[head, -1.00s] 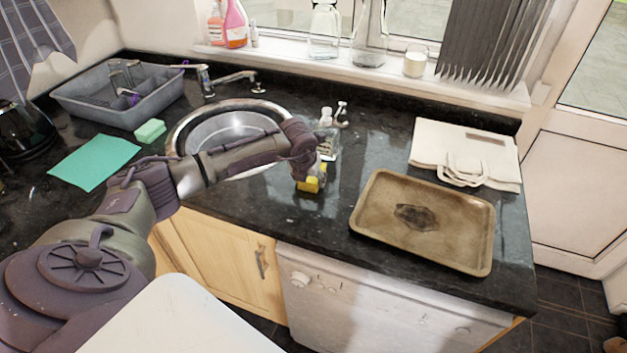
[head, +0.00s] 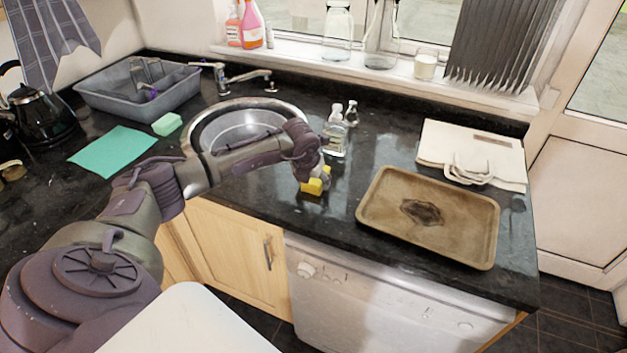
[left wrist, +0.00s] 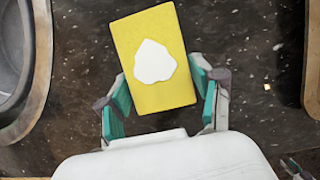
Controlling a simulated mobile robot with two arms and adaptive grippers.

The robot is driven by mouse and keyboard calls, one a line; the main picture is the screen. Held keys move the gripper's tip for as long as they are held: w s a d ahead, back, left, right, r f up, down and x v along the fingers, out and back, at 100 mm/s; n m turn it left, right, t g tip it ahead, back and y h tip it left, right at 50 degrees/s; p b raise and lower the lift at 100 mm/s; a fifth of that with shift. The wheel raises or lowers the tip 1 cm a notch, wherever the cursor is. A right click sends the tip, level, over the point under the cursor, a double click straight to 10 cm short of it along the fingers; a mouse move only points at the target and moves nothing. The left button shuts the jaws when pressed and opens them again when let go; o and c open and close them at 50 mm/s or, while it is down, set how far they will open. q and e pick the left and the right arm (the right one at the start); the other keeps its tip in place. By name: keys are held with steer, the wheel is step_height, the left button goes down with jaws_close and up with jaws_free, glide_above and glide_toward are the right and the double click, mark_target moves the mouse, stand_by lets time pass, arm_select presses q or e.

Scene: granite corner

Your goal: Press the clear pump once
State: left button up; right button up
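A clear pump bottle (head: 336,139) with a white top stands on the black counter, right of the sink. A second small bottle with a pump-like top (head: 351,115) stands just behind it; which one is the clear pump I cannot tell for certain. My left gripper (head: 316,181) is in front of the bottles, low over the counter and apart from them. It is shut on a yellow sponge (head: 318,187). In the left wrist view the sponge (left wrist: 126,45), with a white patch on its face, sits between the teal fingertips (left wrist: 160,92).
The round sink (head: 205,125) lies left of the bottles. A green cloth (head: 110,150), a green sponge (head: 167,124) and a grey basin (head: 125,105) are on the left.

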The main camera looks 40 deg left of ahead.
arm_select(q)
steer(key=shift+o, duration=1.3)
steer(key=v, duration=1.2)
steer(key=shift+d, duration=0.1)
